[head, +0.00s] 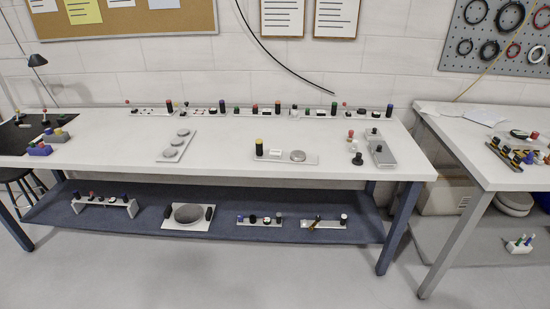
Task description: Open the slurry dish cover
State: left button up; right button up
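No gripper of mine shows in the head view. No part is clearly labelled as the slurry dish cover, so I cannot tell which one it is. A light grey plate with several round grey discs (176,144) lies on the white bench top, left of the middle. On the lower shelf, a pale plate holds a large round grey dish or lid (188,213) between two black handles.
The long white bench (225,150) has a row of small fixtures along its back edge. A blue-grey shelf (145,220) below holds more fixtures. A second white table (480,165) stands at right, and a stool (20,175) at far left. The front floor is clear.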

aim_at(383, 155)
jog(key=l+u, duration=0.45)
jog(key=i+l+u, duration=0.1)
jog(key=l+u, duration=0.5)
jog(key=l, duration=0.25)
jog(key=k+l+u, duration=0.15)
jog(key=l, duration=0.25)
jog(key=k+l, duration=0.1)
jog(key=l, duration=0.35)
jog(key=l+u, duration=0.15)
jog(key=l, duration=0.35)
jog(key=k+l, duration=0.15)
jog(key=l, duration=0.3)
jog(key=k+l+u, duration=0.15)
jog(key=l, duration=0.3)
jog(key=k+l, duration=0.1)
jog(key=l, duration=0.35)
jog(key=k+l, duration=0.15)
jog(key=l, duration=0.3)
jog(key=k+l, duration=0.1)
jog(key=l, duration=0.35)
jog(key=k+l, duration=0.1)
jog(key=l, duration=0.35)
